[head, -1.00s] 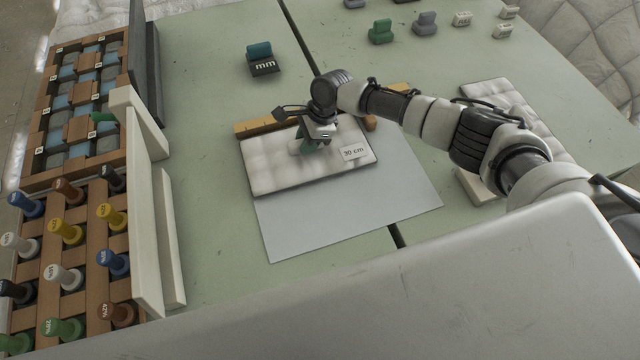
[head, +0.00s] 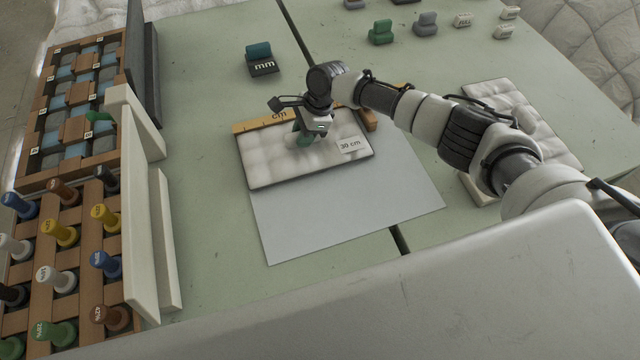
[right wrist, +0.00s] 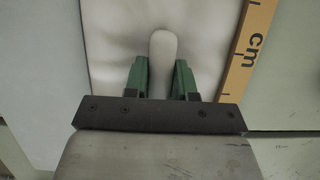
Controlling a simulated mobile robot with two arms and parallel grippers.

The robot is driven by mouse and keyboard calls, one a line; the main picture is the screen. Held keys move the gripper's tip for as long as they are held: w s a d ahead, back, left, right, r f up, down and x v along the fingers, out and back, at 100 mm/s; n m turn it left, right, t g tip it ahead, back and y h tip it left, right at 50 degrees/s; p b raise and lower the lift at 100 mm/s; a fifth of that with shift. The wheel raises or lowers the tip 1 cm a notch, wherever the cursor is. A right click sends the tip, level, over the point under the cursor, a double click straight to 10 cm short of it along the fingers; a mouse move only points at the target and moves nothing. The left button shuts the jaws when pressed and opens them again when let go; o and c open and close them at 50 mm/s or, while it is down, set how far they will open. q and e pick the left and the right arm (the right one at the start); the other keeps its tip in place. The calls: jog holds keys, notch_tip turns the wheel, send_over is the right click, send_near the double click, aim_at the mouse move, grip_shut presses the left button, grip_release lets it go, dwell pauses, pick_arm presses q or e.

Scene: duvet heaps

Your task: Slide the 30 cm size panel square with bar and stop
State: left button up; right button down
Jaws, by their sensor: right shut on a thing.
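The white quilted panel tagged "30 cm" (head: 275,165) lies on the grey sheet, its far edge along the wooden bar marked "cm" (head: 262,122). The two look about parallel. A small wooden stop block (head: 369,119) sits at the bar's right end, by the panel's far right corner. My right gripper (head: 303,139) is over the panel's middle. In the right wrist view its green fingers (right wrist: 162,78) are shut on the panel's pale knob (right wrist: 163,48). The bar (right wrist: 246,50) shows on the right there. My left gripper is not in view.
The grey sheet (head: 340,215) is bare in front of the panel. A block marked "mm" (head: 262,60) stands behind. Another white quilted panel (head: 508,105) lies at right. Racks of colored pegs (head: 60,235) and a pale upright board (head: 142,200) stand at left.

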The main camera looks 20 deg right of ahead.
jog(key=shift+w+d+r, duration=0.1)
dwell(0.3)
jog(key=shift+d+p, duration=0.5)
jog(key=shift+d, duration=0.45)
jog(key=shift+w, duration=0.1)
jog(key=c, duration=0.8)
grip_release()
jog(key=shift+c, duration=0.2)
jog(key=shift+r, duration=0.1)
jog(key=v, duration=1)
jog(key=shift+d+r, duration=0.15)
jog(key=shift+d, duration=0.05)
